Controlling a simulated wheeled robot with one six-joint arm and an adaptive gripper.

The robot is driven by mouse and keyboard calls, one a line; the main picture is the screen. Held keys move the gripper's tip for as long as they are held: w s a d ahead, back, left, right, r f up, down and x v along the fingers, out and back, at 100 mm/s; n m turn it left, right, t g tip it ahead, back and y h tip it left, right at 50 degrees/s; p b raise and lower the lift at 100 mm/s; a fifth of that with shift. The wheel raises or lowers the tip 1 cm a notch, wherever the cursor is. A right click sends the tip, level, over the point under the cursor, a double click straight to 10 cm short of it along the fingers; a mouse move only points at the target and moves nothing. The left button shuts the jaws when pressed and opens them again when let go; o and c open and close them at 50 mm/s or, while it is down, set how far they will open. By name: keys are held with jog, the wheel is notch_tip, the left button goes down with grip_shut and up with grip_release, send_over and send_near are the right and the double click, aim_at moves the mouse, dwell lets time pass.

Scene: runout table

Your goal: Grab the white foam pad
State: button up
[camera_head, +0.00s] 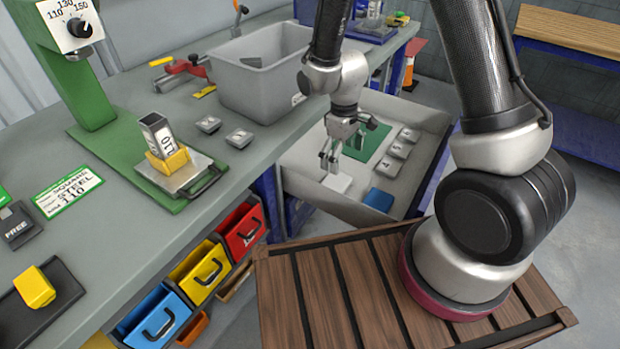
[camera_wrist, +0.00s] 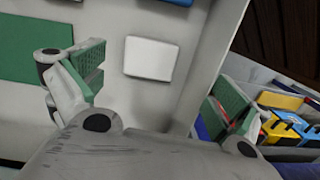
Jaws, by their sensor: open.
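The white foam pad (camera_head: 338,183) lies flat in the pale grey drawer, near its front left, beside a blue block (camera_head: 378,200). In the wrist view the pad (camera_wrist: 150,58) shows whole, a little beyond my fingertips and in line with the gap between them. The pad and fingers look apart; the exact height is hard to tell.
The drawer (camera_head: 310,178) has walls around it. It also holds a green mat (camera_head: 368,140) and several numbered grey tiles (camera_head: 399,151). The workbench (camera_head: 120,240) with a grey bin (camera_head: 262,95) stands left. Colored bins (camera_head: 200,275) hang at its side, also visible in the wrist view (camera_wrist: 285,128).

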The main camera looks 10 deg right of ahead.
jog(key=w, duration=0.2)
send_over(335, 182)
jog(key=shift+n+t, duration=0.4)
jog(key=f, duration=0.6)
jog(key=shift+s+a, duration=0.1)
jog(key=shift+a, duration=0.1)
jog(key=f, duration=0.6)
jog(key=shift+d, duration=0.2)
jog(key=c, duration=0.4)
